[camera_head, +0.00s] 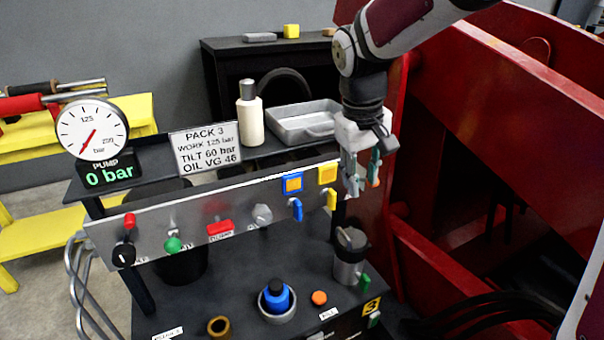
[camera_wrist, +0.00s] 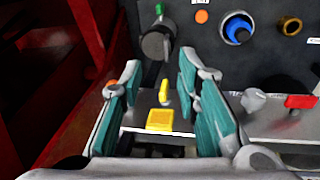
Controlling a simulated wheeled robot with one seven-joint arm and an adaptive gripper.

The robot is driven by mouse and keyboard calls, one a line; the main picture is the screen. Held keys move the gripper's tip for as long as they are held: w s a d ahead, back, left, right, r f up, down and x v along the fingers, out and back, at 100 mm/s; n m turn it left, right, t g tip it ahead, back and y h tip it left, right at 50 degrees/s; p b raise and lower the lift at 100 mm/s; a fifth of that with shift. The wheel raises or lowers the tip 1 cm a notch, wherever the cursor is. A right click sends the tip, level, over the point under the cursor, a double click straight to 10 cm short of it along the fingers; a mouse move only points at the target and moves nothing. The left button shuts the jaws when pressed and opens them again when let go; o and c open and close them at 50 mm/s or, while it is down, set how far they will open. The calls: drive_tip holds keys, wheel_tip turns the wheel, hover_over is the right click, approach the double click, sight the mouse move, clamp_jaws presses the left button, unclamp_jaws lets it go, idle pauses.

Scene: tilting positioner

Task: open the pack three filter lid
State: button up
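A grey metal canister (camera_head: 349,270) with a darker grey lid (camera_head: 351,238) stands at the right of the lower black deck; it looks like the pack three filter. The lid looks seated on it. In the wrist view the canister's round grey top (camera_wrist: 157,43) shows beyond my fingertips. My gripper (camera_head: 362,188) hangs above and behind the canister, near the right end of the metal control panel. In the wrist view my gripper (camera_wrist: 160,66) has its two teal fingers apart with nothing between them. It does not touch the canister.
The control panel (camera_head: 140,225) carries several knobs, with a yellow lever (camera_head: 332,199) close below my gripper. A blue-capped filler (camera_head: 276,296) and an orange button (camera_head: 319,298) lie left of the canister. A red steel frame (camera_head: 480,150) borders the right side.

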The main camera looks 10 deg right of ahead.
drive_tip(key=n+b, duration=0.1)
drive_tip(key=b, duration=0.5)
approach(343, 231)
drive_tip(key=shift+g, duration=0.4)
drive_tip(key=f+b, duration=0.1)
drive_tip(key=f, duration=0.1)
drive_tip(key=f+b, duration=0.1)
drive_tip(key=f, duration=0.2)
drive_tip(key=w+d+f+b, duration=0.1)
drive_tip(key=f, duration=0.1)
drive_tip(key=shift+f, duration=0.4)
clamp_jaws()
